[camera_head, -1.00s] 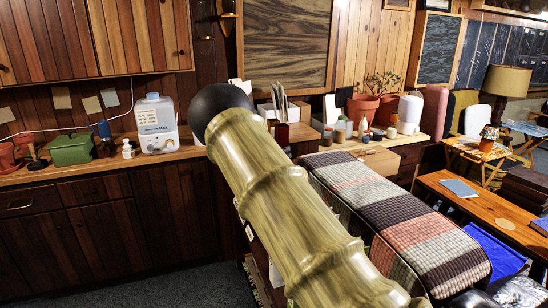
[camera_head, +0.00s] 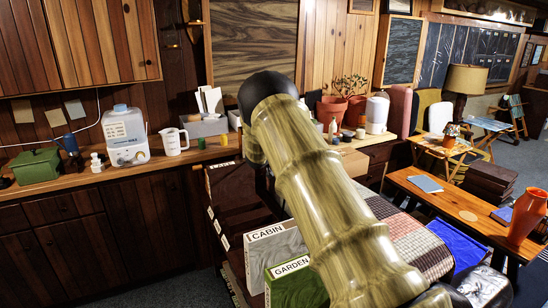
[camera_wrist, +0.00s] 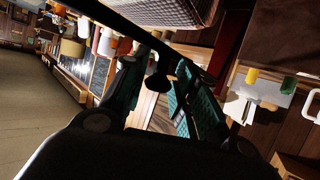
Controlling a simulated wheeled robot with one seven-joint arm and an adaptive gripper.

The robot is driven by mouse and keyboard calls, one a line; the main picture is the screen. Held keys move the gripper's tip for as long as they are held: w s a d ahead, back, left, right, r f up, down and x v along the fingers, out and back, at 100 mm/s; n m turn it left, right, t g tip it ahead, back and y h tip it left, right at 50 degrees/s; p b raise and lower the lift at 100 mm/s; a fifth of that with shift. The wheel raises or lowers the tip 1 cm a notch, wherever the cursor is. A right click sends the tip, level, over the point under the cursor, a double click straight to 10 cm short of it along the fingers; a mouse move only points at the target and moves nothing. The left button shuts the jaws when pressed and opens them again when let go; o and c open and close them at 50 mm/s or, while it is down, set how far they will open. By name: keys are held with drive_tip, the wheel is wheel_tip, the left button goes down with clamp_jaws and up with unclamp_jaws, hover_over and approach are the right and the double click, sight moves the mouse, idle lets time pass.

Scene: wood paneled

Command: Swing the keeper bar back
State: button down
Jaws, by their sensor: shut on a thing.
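My gripper (camera_wrist: 160,76) shows in the wrist view, with its teal-padded fingers on either side of a small dark knob. A dark bar (camera_wrist: 125,27), which looks like the keeper bar, runs from the upper left down to the fingers. The knob (camera_wrist: 157,82) seems to belong to this bar, and the fingers are shut on it. The exact contact is too dark to make out. In the head view my arm hides the gripper and the bar. A plaid padded block (camera_head: 414,238) lies partly behind my arm.
Box files marked CABIN (camera_head: 277,250) and GARDEN (camera_head: 297,284) stand left of my arm. A counter (camera_head: 110,178) at the back left holds a white appliance (camera_head: 125,138) and a jug (camera_head: 173,141). A wooden bench (camera_head: 460,200) with a red vase (camera_head: 526,215) is at right.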

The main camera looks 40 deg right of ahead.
drive_tip(key=shift+s+d+r, duration=0.15)
drive_tip(key=shift+d+r, duration=0.05)
drive_tip(key=shift+d, duration=0.25)
drive_tip(key=c, duration=1.3)
unclamp_jaws()
drive_tip(key=shift+o, duration=0.8)
drive_tip(key=shift+d+f, duration=0.15)
drive_tip(key=shift+d, duration=0.05)
drive_tip(key=shift+a+f, duration=0.2)
drive_tip(key=shift+a, duration=0.05)
drive_tip(key=shift+a+r, duration=0.15)
drive_tip(key=shift+a, duration=0.05)
drive_tip(key=v, duration=1.1)
drive_tip(key=shift+s+a, duration=0.15)
drive_tip(key=shift+a, duration=0.05)
drive_tip(key=shift+r, duration=0.1)
